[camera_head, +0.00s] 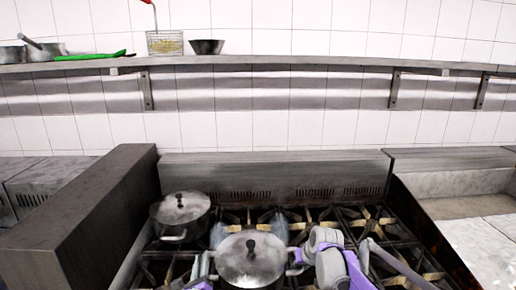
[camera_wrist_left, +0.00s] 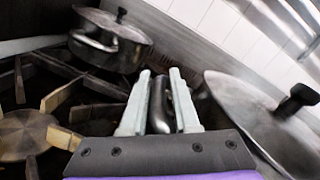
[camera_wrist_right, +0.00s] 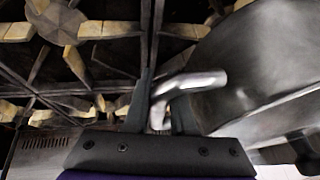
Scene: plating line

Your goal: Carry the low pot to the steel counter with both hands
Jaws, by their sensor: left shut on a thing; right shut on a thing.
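The low pot (camera_head: 251,265), steel with a lid and black knob, is at the front middle of the stove. My left gripper (camera_head: 207,266) is shut on its left handle; in the left wrist view the handle (camera_wrist_left: 183,103) sits between the fingers (camera_wrist_left: 160,108). My right gripper (camera_head: 300,257) is shut on its right handle, which shows between the fingers in the right wrist view (camera_wrist_right: 180,88). Whether the pot's base touches the grates cannot be told. A pale metal counter (camera_head: 455,184) lies right of the stove; its front runs out of view.
A second lidded pot (camera_head: 180,212) stands on the stove's back left, close to the low pot. A tall dark steel block (camera_head: 90,205) borders the stove on the left. A wall shelf (camera_head: 270,60) with pans and a basket runs above. Burners (camera_head: 365,220) at the right are bare.

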